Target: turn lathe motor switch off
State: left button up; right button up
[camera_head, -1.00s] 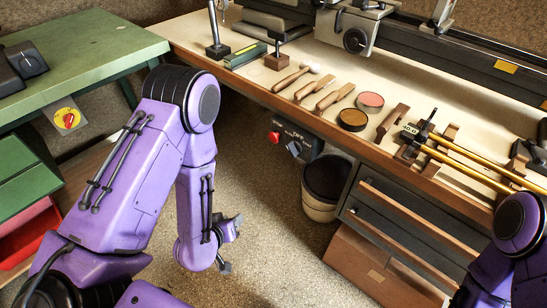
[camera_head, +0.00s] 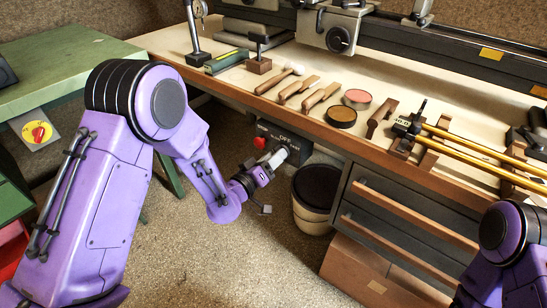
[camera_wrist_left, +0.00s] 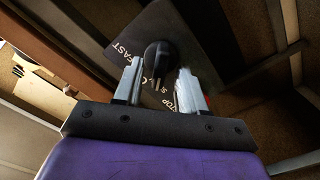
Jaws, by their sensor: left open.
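The dark switch box (camera_head: 296,141) hangs under the front edge of the wooden bench, with a red button (camera_head: 260,142) at its left. In the left wrist view its panel (camera_wrist_left: 205,35) carries a black knob (camera_wrist_left: 158,58) with white lettering around it, partly hidden. My left gripper (camera_head: 276,159) is at the front of the box and hides the knob in the head view. In the wrist view the left gripper (camera_wrist_left: 159,85) is open, one finger on each side of the knob. I cannot tell whether the fingers touch it. My right gripper is out of view.
The bench (camera_head: 270,90) above holds wooden-handled tools, round tins and brass tubes (camera_head: 480,148). A bin (camera_head: 315,195) and drawers (camera_head: 400,225) stand to the right below.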

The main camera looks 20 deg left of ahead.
pick_arm(q)
grip_shut()
jog(key=shift+m, duration=0.3)
jog(key=shift+d+m+b, duration=0.15)
jog(key=shift+m+b, duration=1.3)
jog(key=shift+m, duration=2.15)
grip_release()
jog(key=shift+s, duration=0.1)
